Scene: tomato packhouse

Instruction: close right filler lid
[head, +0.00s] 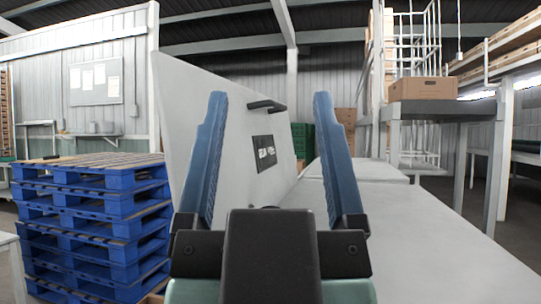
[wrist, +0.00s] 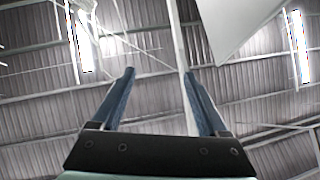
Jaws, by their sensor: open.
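A large pale grey lid (head: 183,100) stands raised and tilted in the head view, with a black bar handle (head: 266,105) near its upper edge and a dark label (head: 264,152) on its face. My gripper (head: 270,97) is open and empty; its two blue fingers point up in front of the lid. The left finger covers part of the lid, and the handle shows between the fingers; I cannot tell whether anything touches. In the wrist view my gripper (wrist: 159,72) points toward the roof, and a pale panel corner (wrist: 235,25), perhaps the lid, shows at upper right.
Stacked blue pallets (head: 95,225) stand at left. A long pale flat surface (head: 430,235) runs along the right. Beyond it, a raised grey platform (head: 440,108) carries a cardboard box (head: 421,88). Green crates (head: 303,138) stand behind the lid.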

